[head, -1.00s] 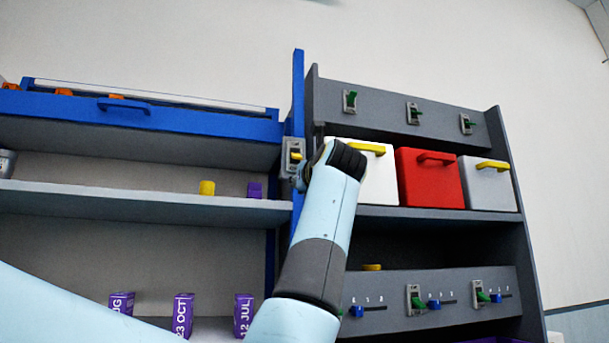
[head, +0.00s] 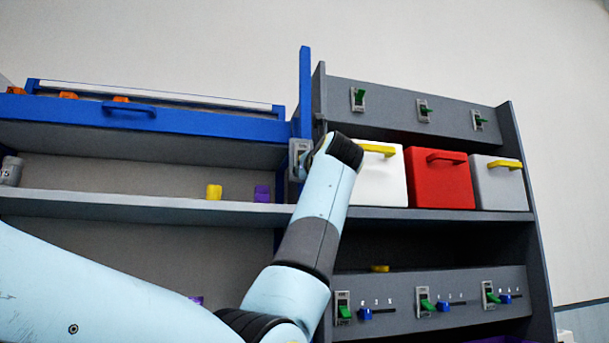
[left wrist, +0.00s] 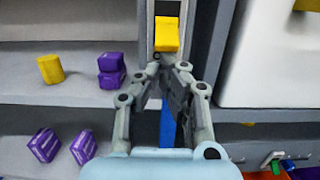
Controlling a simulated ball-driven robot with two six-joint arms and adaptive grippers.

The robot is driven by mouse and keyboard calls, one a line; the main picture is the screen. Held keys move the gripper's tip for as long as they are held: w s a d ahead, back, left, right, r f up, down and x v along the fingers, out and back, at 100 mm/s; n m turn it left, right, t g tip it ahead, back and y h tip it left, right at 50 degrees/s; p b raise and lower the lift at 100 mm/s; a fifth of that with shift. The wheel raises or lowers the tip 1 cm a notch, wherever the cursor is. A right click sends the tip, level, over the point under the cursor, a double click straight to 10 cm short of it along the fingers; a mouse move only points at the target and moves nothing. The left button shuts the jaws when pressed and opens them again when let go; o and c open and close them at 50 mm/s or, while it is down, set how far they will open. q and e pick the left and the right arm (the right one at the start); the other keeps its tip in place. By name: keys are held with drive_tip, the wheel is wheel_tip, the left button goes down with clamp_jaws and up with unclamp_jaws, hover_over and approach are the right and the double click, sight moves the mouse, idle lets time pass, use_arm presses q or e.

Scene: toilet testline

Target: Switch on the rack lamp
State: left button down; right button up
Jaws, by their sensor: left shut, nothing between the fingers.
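A grey switch plate (head: 297,158) is fixed to the blue post between the two racks. Its yellow lever (left wrist: 167,35) shows in the left wrist view, near the top centre; in the head view my wrist hides it. My left gripper (left wrist: 168,66) is shut and empty, with its fingertips just below the yellow lever in the wrist picture. I cannot tell whether they touch it. In the head view the fingers are mostly hidden behind my wrist. No lamp can be made out. My right gripper is not in view.
White (head: 376,178), red (head: 438,182) and grey (head: 500,188) boxes stand close on the right rack. Green-lever switches (head: 358,99) line its panels. A yellow piece (head: 214,192) and purple boxes (head: 262,194) are on the left shelf. A blue drawer handle (head: 130,109) projects above.

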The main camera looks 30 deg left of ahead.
use_arm(q)
drive_tip(key=shift+r, duration=0.1)
drive_tip(key=shift+s+d+r+h+p, duration=0.15)
drive_tip(key=shift+h+p, duration=0.25)
drive_tip(key=shift+p, duration=0.25)
drive_tip(key=shift+r+g+p, duration=0.1)
drive_tip(key=shift+g+p, duration=0.25)
drive_tip(key=shift+g, duration=0.05)
